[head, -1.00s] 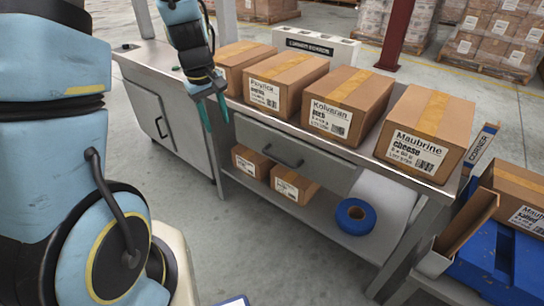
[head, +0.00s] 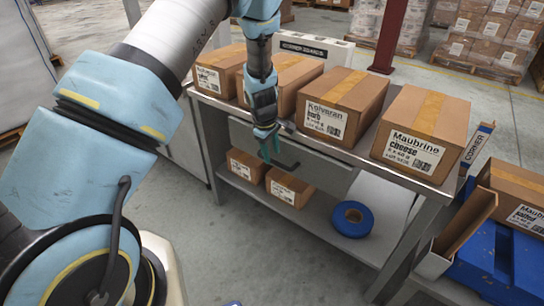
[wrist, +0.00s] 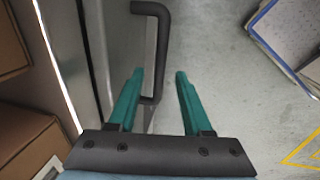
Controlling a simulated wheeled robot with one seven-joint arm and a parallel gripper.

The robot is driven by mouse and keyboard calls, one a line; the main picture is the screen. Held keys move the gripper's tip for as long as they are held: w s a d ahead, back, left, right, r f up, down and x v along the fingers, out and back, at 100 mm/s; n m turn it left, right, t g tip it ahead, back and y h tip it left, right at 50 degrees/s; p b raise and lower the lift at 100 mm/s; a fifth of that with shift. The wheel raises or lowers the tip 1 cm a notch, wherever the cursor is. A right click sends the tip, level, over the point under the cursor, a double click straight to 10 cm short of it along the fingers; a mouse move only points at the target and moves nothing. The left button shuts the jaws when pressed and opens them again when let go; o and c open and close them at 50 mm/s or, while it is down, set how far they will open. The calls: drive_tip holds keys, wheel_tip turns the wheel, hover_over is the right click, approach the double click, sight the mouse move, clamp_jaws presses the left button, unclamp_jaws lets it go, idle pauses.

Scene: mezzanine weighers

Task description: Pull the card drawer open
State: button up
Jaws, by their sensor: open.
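The card drawer (head: 322,172) is a grey metal front under the bench top, and it looks closed. Its black bar handle (head: 290,166) is partly hidden behind my gripper (head: 269,152) in the head view. In the wrist view the dark handle (wrist: 162,48) stands out from the grey drawer front (wrist: 112,45). My gripper's teal fingers (wrist: 160,75) are open, one on each side of the handle bar in the picture. The left finger overlaps the handle's lower end; I cannot tell if they touch. Nothing is gripped.
Several cartons stand on the bench top, including the Kolvaran (head: 340,105) and Maubrine (head: 424,132) boxes. The lower shelf (head: 318,217) holds two small cartons and a blue tape roll (head: 352,219). A blue pallet (head: 490,262) stands at right. The floor before the bench is clear.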

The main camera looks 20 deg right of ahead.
drive_tip(key=shift+w+d+f, duration=0.1)
drive_tip(key=shift+f, duration=0.55)
drive_tip(key=shift+w+d+f, duration=0.1)
drive_tip(key=shift+f, duration=0.55)
drive_tip(key=shift+c, duration=0.3)
clamp_jaws()
